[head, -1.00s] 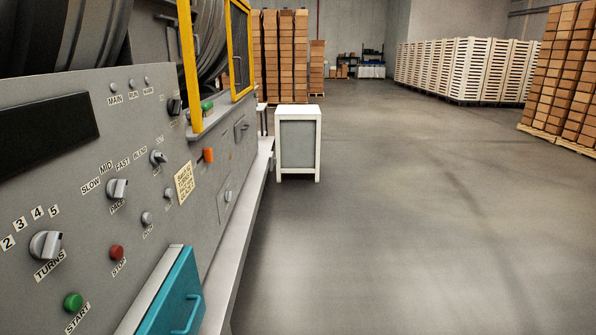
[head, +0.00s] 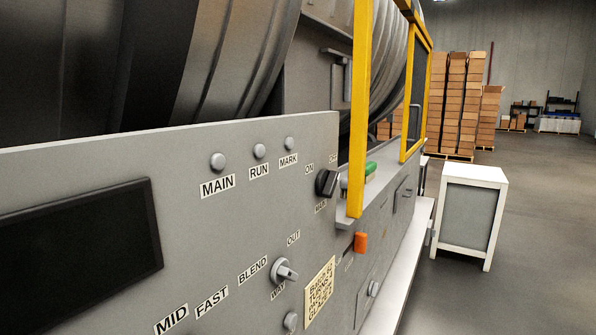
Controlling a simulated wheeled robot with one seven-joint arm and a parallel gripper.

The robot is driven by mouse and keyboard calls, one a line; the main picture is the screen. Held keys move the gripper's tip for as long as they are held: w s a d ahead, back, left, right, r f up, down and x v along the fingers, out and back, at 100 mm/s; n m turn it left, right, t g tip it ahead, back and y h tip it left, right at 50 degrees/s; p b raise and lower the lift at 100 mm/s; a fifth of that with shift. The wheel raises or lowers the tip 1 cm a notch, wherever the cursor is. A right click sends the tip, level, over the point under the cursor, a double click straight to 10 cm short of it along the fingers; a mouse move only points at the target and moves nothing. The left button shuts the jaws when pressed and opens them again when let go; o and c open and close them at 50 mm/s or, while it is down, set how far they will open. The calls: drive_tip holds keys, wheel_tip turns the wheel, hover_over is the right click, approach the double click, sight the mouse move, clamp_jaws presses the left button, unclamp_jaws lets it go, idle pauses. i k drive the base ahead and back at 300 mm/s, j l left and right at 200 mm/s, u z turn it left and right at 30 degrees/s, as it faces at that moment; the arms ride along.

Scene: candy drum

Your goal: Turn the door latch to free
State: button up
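The yellow-framed guard door (head: 415,95) stands above the grey machine panel (head: 230,180), with a dark handle (head: 413,118) on it. A green grip (head: 371,169) sits on the ledge by the foot of the near yellow post (head: 361,110). An orange piece (head: 361,242) sits just below it on the panel's side. No label marks either one as the door latch, and I cannot tell which part it is or how it is set. My gripper is not in view.
A black ON/OFF knob (head: 327,183) and a grey BLEND knob (head: 285,271) stick out of the panel. The large drum (head: 215,60) is behind. A white-framed cabinet (head: 468,215) stands on the floor at right.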

sight(348, 91)
drive_tip(key=i+l+u, duration=0.15)
drive_tip(key=l, duration=0.2)
drive_tip(key=i+l+u, duration=0.1)
drive_tip(key=l, duration=0.3)
drive_tip(key=i+l+u, duration=0.15)
drive_tip(key=l, duration=0.25)
drive_tip(key=i+l+u, duration=0.1)
drive_tip(key=l, duration=0.3)
drive_tip(key=l+u, duration=0.15)
drive_tip(key=l, duration=0.25)
drive_tip(key=i, duration=0.05)
